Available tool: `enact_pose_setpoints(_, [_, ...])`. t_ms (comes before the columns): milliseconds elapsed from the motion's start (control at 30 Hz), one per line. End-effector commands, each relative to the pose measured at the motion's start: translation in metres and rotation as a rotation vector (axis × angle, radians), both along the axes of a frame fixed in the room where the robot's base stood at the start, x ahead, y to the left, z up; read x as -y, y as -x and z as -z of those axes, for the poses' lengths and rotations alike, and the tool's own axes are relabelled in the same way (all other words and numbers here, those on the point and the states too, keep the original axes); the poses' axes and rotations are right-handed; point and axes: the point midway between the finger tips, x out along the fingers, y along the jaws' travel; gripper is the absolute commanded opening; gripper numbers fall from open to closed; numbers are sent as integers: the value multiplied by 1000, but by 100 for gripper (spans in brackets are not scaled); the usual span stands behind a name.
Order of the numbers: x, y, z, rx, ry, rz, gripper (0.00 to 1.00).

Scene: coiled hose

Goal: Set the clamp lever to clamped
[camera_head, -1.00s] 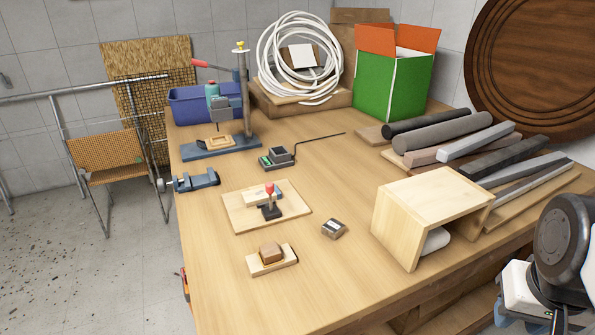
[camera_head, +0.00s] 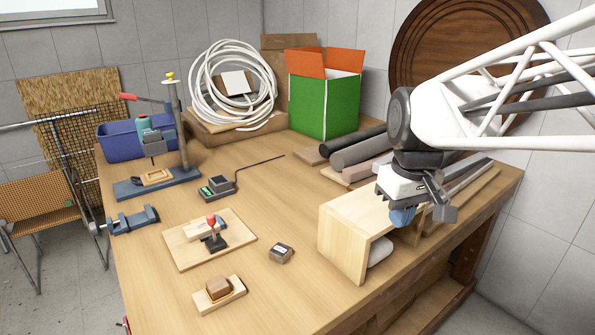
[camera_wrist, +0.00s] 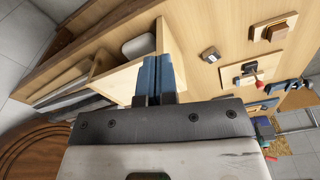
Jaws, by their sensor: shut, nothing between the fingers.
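The clamp lever is a small upright lever with a red knob (camera_head: 211,219) and a black base. It stands on a light wooden board (camera_head: 233,243) with a pale block (camera_head: 200,231) beside it, left of the table's middle. It also shows in the wrist view as a red knob (camera_wrist: 260,84) at the right. My gripper (camera_head: 402,217) is above the open wooden box at the right, well apart from the lever. In the wrist view its blue fingers (camera_wrist: 155,76) are together and empty.
The open wooden box (camera_head: 342,240) stands under my gripper. A small dark device (camera_head: 281,251), a sanding block on a board (camera_head: 219,290), a vise (camera_head: 133,219) and a drill-press stand (camera_head: 158,180) are on the table. The table middle is mostly clear.

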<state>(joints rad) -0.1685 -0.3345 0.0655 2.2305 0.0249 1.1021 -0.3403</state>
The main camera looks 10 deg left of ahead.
Motion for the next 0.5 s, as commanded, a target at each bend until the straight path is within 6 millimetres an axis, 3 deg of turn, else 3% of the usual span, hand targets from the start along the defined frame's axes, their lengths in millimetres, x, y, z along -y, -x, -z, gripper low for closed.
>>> enact_pose_setpoints(500, [-70, -79, -17, -77, 5, -277, 0])
